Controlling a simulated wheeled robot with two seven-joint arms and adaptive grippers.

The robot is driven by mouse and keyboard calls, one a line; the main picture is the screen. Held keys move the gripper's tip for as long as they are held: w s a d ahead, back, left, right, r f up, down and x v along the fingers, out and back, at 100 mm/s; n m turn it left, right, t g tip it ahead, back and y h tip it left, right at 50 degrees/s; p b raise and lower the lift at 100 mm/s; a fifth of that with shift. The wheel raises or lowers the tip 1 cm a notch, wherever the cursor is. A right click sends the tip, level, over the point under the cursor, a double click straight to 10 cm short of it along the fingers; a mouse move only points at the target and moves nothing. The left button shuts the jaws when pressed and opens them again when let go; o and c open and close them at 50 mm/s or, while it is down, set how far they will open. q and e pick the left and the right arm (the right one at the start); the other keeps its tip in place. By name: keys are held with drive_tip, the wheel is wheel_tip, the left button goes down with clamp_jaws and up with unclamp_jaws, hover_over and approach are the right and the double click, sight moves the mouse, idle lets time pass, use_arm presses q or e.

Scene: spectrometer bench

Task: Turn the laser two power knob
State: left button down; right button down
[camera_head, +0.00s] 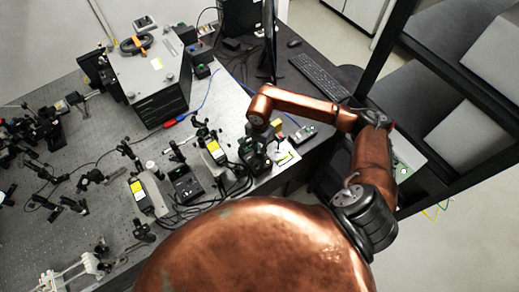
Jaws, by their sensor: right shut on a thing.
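My right arm reaches in from the right, and its dark gripper (256,158) points down at the bench's right front edge. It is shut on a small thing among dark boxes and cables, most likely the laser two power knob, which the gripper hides. Two laser-like units with yellow labels stand to its left: one close by (214,151), the other farther left (137,188). A dark control box (187,187) sits between them. My left gripper is out of view.
A large grey box (150,75) stands at the back. Optics mounts crowd the perforated bench (90,140) at left. Black cables (234,184) bunch beside the right gripper. A keyboard (318,76) lies on the dark desk behind. A black frame (390,45) stands at right.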

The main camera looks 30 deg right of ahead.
drive_tip(key=m+b, duration=0.3)
drive_tip(key=b, duration=0.1)
drive_tip(key=shift+f+m, duration=0.2)
drive_tip(key=shift+m, duration=0.2)
drive_tip(key=shift+r+m+b, duration=0.15)
drive_tip(key=shift+m+b, duration=0.35)
drive_tip(key=shift+m, duration=0.3)
drive_tip(key=c, duration=1.9)
unclamp_jaws()
